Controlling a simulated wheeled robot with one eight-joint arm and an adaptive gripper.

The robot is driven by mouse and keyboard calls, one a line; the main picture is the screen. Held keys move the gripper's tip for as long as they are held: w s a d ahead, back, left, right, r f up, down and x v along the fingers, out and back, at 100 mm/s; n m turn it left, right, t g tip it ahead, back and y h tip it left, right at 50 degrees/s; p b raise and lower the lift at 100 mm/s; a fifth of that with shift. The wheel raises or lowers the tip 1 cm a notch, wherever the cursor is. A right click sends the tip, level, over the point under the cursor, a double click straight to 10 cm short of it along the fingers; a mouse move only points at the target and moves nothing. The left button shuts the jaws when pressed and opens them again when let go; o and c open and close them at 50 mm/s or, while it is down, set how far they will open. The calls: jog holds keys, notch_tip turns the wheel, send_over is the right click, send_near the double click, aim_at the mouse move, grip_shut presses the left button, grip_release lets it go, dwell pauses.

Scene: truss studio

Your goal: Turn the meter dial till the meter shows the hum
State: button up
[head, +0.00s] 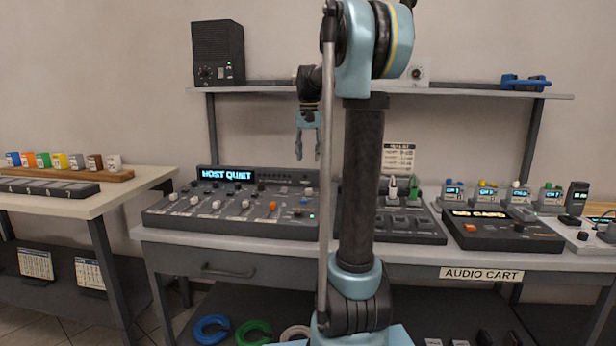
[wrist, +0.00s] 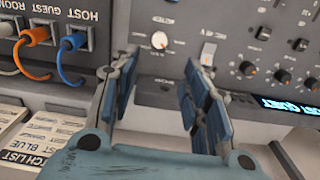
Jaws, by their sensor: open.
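My gripper (head: 308,152) is open and empty, hanging fingers down above the mixer, well left of the cart's right end. In the wrist view its two fingers (wrist: 162,78) are spread apart, with the mixer panel beyond them. No dial is between the fingers. At the far right of the cart, a pale box (head: 572,231) with a dark knob (head: 583,236) is partly cut off by the picture edge. A dark handheld unit (head: 577,197) stands behind it. I cannot tell for sure which is the meter, and no reading is legible.
The mixer (head: 158,217) shows "HOST QUIET" on its display (head: 227,175). A dark recorder-like box (head: 535,240) has a lit display and a knob. Small display boxes (head: 453,193) line the back. A shelf (head: 450,92) runs above. Patch cables (wrist: 70,58) show in the wrist view.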

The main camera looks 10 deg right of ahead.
aim_at(309, 189)
notch_tip(309, 189, up, 4)
jog(key=n, duration=0.8)
jog(key=f, duration=1.7)
jog(key=shift+s, duration=0.2)
grip_shut()
